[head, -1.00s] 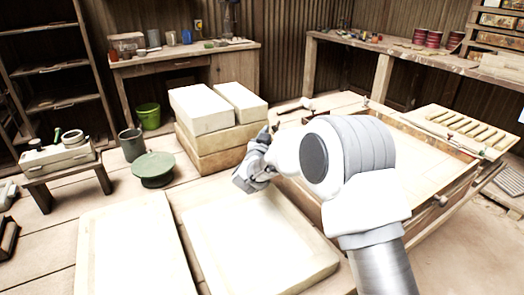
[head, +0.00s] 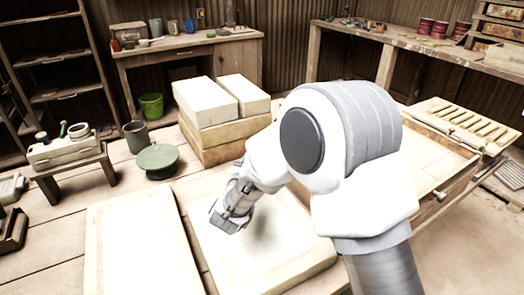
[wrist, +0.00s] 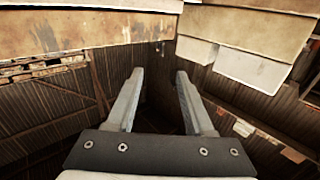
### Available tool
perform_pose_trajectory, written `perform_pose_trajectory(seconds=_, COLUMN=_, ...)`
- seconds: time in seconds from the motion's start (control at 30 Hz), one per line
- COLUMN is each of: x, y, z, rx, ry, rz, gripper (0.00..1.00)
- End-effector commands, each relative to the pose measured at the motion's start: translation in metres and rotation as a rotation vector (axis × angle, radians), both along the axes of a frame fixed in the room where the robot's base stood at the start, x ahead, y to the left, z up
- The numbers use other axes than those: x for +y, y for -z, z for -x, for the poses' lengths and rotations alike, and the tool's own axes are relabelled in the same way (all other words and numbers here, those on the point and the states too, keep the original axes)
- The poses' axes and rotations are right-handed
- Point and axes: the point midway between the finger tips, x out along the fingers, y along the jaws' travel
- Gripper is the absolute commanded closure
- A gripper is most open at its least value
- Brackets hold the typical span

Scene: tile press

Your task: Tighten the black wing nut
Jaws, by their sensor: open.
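I cannot make out a black wing nut in either view. My gripper (head: 224,222) hangs over the right-hand pale slab in the front middle in the head view. In the wrist view its two fingers (wrist: 160,75) stand wide apart with nothing between them. The wooden frame (head: 455,180) at the right is partly hidden behind my arm. A round knob (head: 441,196) sits on its front right side.
Stacked pale blocks (head: 205,105) stand behind my gripper. A left slab (head: 140,250) lies beside the right-hand slab (head: 285,262). A green round lid or pot (head: 157,157), a grey cup (head: 136,135) and a small bench (head: 68,160) are at the left. Workbenches line the back.

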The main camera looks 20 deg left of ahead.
Motion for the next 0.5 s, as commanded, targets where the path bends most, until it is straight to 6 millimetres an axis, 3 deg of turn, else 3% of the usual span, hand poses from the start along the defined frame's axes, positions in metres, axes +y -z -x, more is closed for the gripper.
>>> perform_pose_trajectory(seconds=0.27, x=0.004, y=0.001, z=-0.002, rx=0.007, ry=0.027, rz=0.008, gripper=0.47)
perform_pose_trajectory(seconds=0.5, x=0.022, y=0.005, z=-0.002, rx=0.018, ry=0.155, rz=0.025, gripper=0.47)
